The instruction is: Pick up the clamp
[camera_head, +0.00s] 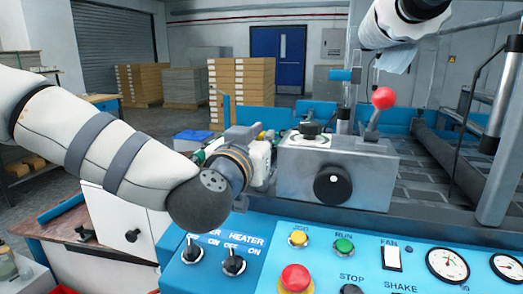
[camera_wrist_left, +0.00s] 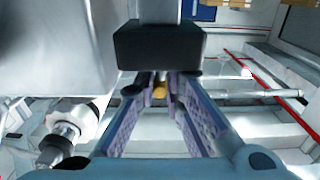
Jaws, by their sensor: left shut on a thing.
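My left gripper (camera_head: 262,160) is beside the left end of the grey metal block, and its fingertips are partly hidden in the head view. In the left wrist view, its two purple-padded fingers (camera_wrist_left: 160,84) converge just below a black block (camera_wrist_left: 160,46) on a grey upright piece. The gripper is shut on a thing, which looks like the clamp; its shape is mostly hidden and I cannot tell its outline. My right gripper is not in view.
The grey metal block (camera_head: 335,172) with a black knob stands close to the gripper. A lever with a red ball (camera_head: 384,98) rises behind it. The blue control panel (camera_head: 210,272) with buttons and gauges is in front.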

